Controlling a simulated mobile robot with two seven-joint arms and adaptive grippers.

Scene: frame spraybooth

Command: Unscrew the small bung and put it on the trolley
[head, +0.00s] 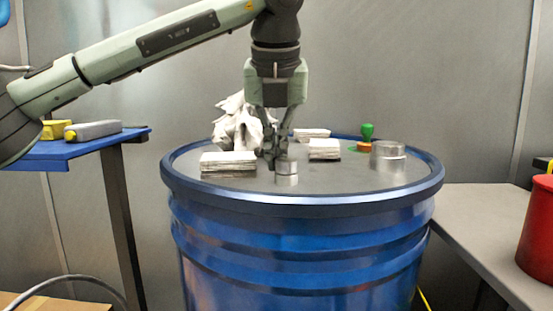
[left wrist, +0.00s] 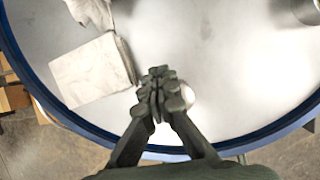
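The small bung (head: 287,174), a short silver cylinder, stands upright on the grey top of the blue drum (head: 300,206). My left gripper (head: 270,160) points down at the drum top, just left of and slightly behind the bung. In the left wrist view its fingertips (left wrist: 159,92) are together with nothing seen between them. The bright bung (left wrist: 187,95) shows partly behind them at the right. Whether they touch it I cannot tell. A blue-topped stand (head: 60,163) at the left may be the trolley; its lower part is mostly out of view. My right gripper is not in view.
Folded cloth stacks (head: 228,172) and a crumpled white rag (head: 236,128) lie around the gripper. A larger silver cylinder (head: 388,160) and a green-handled item (head: 367,132) are at the right. The stand holds a grey-yellow tool (head: 95,130). A grey table (head: 480,225) carries a red container (head: 540,235).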

